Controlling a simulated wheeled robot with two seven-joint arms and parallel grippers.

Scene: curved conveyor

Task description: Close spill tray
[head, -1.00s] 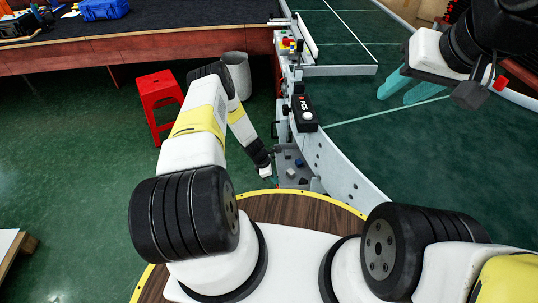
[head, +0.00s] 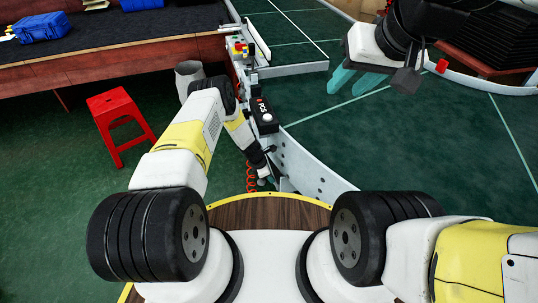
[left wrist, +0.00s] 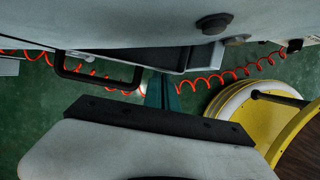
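The spill tray (left wrist: 205,57) is a grey box low on the conveyor's side. In the left wrist view its corner and a dark gap show under the conveyor wall, with a black bar handle (left wrist: 98,84) to the left. In the head view only a small grey part (head: 287,185) shows beside the conveyor; its inside is hidden. My left gripper (head: 268,181) is low beside it; its teal fingers (left wrist: 162,92) are together with nothing seen between them. Whether they touch the tray is unclear.
The conveyor's curved grey wall (head: 312,172) runs close to my left gripper. A red coiled hose (left wrist: 215,82) hangs behind the fingers.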

